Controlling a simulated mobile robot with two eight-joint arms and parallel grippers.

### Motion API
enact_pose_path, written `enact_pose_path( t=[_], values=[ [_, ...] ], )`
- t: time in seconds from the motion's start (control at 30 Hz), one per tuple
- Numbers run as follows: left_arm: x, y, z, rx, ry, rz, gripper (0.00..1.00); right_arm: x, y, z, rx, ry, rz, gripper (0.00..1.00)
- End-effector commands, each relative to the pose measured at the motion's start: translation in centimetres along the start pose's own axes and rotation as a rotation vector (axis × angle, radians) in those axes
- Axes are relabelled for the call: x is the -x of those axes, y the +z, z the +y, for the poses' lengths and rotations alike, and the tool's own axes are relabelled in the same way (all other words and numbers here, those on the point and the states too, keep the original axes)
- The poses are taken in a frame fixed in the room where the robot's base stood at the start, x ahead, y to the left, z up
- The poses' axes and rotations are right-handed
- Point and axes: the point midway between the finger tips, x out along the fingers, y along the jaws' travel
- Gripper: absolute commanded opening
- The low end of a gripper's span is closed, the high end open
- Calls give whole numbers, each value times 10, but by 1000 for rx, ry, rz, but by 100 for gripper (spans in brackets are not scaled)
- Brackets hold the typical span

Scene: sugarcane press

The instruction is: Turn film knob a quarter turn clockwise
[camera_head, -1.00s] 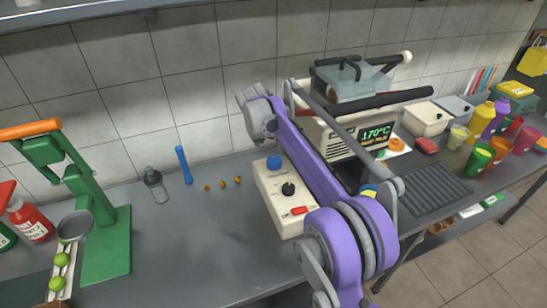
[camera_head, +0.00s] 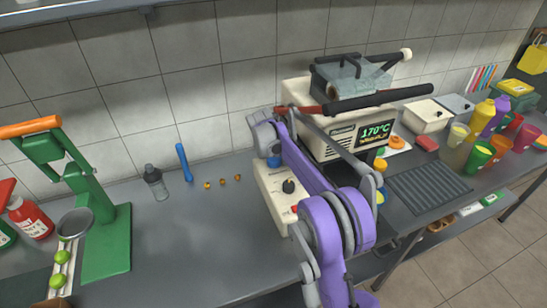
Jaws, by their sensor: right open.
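A cream control box (camera_head: 268,188) stands on the grey counter. It carries a black knob (camera_head: 288,186) with a pale pointer mark and a blue knob (camera_head: 273,161). A cream ball-shaped knob (camera_head: 405,54) shows at the right end of the film roll (camera_head: 352,72) on top of the sealing machine. I cannot tell which one is the film knob. My purple right arm reaches up beside the box and partly covers it. My right gripper (camera_head: 262,120) is open at its grey far end, above and behind the box; its fingertips are unclear. My left gripper is out of view.
The sealing machine (camera_head: 335,135) with a 170°C display stands behind my right arm. A green press (camera_head: 105,240) is at left, with a bottle (camera_head: 155,182) near the wall. Cups and bottles crowd the right.

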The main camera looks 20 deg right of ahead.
Motion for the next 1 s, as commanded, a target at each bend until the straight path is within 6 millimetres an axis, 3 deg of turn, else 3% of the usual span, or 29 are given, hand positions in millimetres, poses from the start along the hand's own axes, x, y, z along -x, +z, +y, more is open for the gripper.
enact_pose_path(
  t=[0.07,0.53,1.0],
  values=[
    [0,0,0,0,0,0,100,0,0,0,0,0,0,94],
    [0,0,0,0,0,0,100,0,0,0,0,0,0,10],
    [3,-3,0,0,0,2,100,1,1,1,-116,-48,-1,10]
  ],
)
